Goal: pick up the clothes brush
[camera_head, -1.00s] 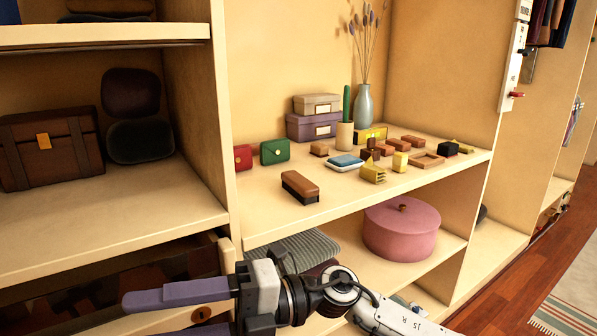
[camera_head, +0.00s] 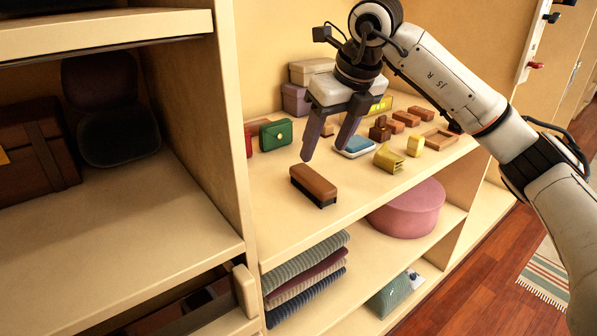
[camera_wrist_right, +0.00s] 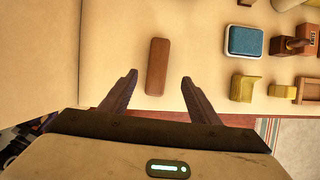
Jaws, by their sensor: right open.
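The clothes brush (camera_head: 314,186) has a brown wooden back and dark bristles. It lies bristles down near the front edge of the middle shelf. In the right wrist view the brush (camera_wrist_right: 157,67) shows from above, its long side running up the picture, between the lines of the two fingers and a little beyond their tips. My right gripper (camera_head: 327,150) is open and empty, pointing down above the shelf just behind the brush in the head view. Its fingers also show in the right wrist view (camera_wrist_right: 159,80). They do not appear to touch the brush. My left gripper is not in view.
A blue-topped pad (camera_head: 355,145), a yellow holder (camera_head: 388,158), a yellow block (camera_head: 415,146) and a wooden tray (camera_head: 440,139) stand to the right. A green case (camera_head: 276,135) is behind left. An upright panel (camera_head: 226,130) bounds the shelf's left side. Folded clothes (camera_head: 305,277) lie below.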

